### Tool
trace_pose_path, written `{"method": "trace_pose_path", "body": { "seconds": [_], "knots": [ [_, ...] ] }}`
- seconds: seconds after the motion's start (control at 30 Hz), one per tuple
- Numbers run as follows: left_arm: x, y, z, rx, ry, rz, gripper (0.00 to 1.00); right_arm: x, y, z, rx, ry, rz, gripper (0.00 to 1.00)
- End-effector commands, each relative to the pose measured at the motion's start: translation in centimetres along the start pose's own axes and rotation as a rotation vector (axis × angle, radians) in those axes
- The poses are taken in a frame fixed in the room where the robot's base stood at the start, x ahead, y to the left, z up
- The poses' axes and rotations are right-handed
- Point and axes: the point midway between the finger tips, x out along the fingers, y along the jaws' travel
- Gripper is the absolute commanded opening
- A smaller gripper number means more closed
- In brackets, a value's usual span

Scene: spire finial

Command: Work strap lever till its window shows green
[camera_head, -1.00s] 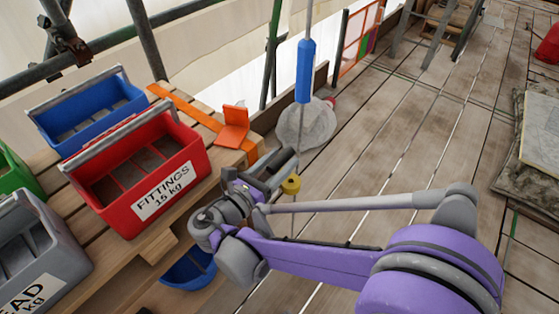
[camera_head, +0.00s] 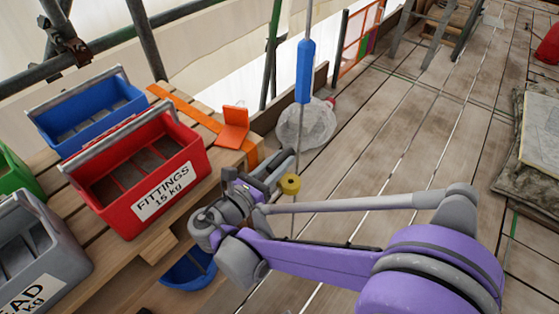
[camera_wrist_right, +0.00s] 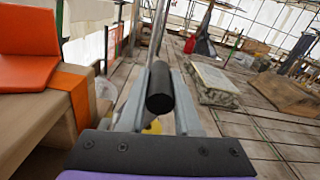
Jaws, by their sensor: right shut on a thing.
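My right gripper (camera_head: 282,164) is beside the right edge of the wooden platform. In the right wrist view its two grey fingers are closed around a black round-ended handle (camera_wrist_right: 160,92), which looks like the lever's grip. An orange strap (camera_head: 184,108) runs across the platform and down its side; it also shows in the wrist view (camera_wrist_right: 73,88). My left gripper is out of view.
A red FITTINGS crate (camera_head: 184,185), a blue crate (camera_head: 127,95) and a grey crate (camera_head: 62,262) stand on the platform. A blue grip (camera_head: 304,72) hangs on a line near my right gripper, with a yellow piece (camera_head: 290,184) lower down.

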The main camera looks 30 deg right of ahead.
Motion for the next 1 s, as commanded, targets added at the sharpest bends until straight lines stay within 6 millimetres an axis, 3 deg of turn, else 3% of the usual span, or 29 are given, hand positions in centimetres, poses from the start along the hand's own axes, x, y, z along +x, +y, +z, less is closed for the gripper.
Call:
{"method": "trace_pose_path", "body": {
  "seconds": [1.0],
  "knots": [
    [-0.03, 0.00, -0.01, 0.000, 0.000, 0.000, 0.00, -0.01, -0.52, -0.41, 0.053, 0.000, 0.000, 0.00]
  ]
}}
